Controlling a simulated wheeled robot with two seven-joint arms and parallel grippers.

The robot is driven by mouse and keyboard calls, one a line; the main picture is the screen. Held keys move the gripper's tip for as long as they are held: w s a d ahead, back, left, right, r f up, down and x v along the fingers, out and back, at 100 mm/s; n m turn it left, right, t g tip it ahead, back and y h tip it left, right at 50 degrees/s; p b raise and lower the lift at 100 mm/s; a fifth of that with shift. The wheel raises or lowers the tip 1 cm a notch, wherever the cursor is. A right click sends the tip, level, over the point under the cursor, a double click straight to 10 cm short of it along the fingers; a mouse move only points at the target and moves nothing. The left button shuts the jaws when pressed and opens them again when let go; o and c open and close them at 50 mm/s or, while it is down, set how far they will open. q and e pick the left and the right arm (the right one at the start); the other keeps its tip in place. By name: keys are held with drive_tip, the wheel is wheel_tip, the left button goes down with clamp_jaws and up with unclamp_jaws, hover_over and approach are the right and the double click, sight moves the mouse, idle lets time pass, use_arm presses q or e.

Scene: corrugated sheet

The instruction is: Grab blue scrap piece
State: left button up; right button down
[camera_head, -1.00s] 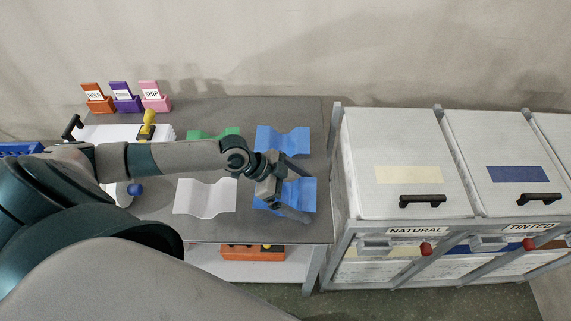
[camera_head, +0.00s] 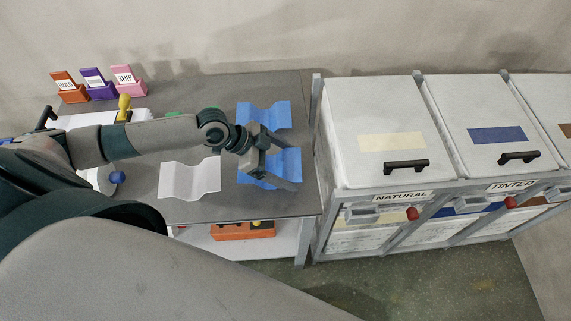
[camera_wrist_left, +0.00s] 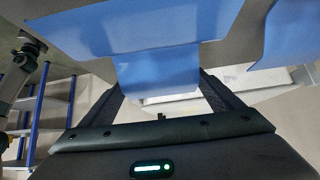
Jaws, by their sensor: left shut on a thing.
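Two wavy blue sheets lie one behind the other at the right end of the grey table. My left gripper (camera_head: 282,162) is over the nearer blue scrap piece (camera_head: 290,160) and hides part of it. In the left wrist view the gripper (camera_wrist_left: 160,85) is shut on this blue piece (camera_wrist_left: 155,72), whose edge sits between the two fingers. The farther blue sheet (camera_head: 262,115) lies just behind. A second blue sheet also shows at the right of the wrist view (camera_wrist_left: 290,35). My right gripper is not in view.
A white wavy sheet (camera_head: 190,180) lies left of the gripper; a green one (camera_head: 174,114) is mostly hidden by my arm. Lidded bins marked NATURAL (camera_head: 375,130) and TINTED (camera_head: 490,125) stand right of the table. Orange, purple and pink card holders (camera_head: 125,80) stand at the back left.

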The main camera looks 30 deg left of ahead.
use_arm(q)
wheel_tip(320, 180, up, 3)
drive_tip(key=shift+f+b, duration=0.2)
drive_tip(key=shift+b, duration=0.25)
drive_tip(key=s+d+r+b, duration=0.1)
drive_tip(key=s+d+r, duration=0.6)
drive_tip(key=s, duration=0.2)
drive_tip(key=shift+d, duration=0.25)
